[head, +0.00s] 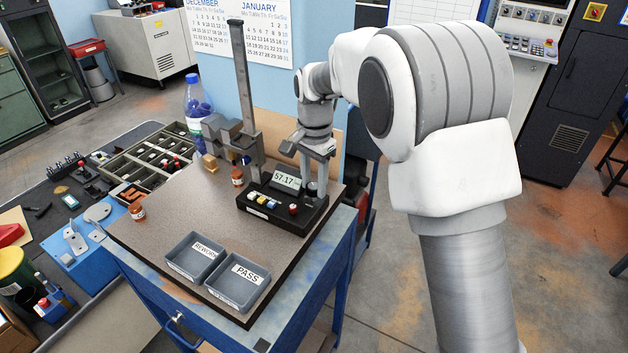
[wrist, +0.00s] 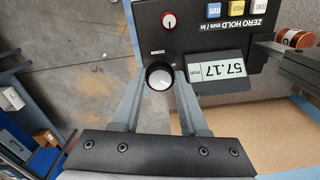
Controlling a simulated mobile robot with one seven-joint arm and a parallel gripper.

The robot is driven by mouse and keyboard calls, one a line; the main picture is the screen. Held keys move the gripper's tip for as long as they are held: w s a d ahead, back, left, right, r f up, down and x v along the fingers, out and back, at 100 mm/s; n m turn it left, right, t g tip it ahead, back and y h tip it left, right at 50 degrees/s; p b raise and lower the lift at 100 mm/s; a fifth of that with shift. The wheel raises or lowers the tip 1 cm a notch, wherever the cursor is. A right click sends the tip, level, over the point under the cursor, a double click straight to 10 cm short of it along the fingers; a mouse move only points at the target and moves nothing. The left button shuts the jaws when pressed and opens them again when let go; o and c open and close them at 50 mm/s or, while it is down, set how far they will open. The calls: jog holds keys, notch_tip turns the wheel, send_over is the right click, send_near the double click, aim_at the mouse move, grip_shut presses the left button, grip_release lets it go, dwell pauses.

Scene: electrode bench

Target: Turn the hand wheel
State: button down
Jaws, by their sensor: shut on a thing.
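The height gauge (head: 243,95) stands on the bench plate, with a tall column and a black base (head: 265,207). Its display (head: 286,180) reads 57.17, and it also shows upside down in the wrist view (wrist: 221,71). In the wrist view the hand wheel (wrist: 159,77) is a round knob with a pale face and dark rim, beside the word DOWN. My gripper (wrist: 160,85) is shut on it, with one finger on each side.
Two grey trays (head: 237,287), marked REWORK and PASS, sit at the front of the plate. Small orange-brown jars (head: 137,211) and a blue bottle (head: 196,105) stand left of the gauge.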

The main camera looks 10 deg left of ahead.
jog(key=shift+m, duration=1.9)
jog(key=shift+c, duration=2.2)
grip_release()
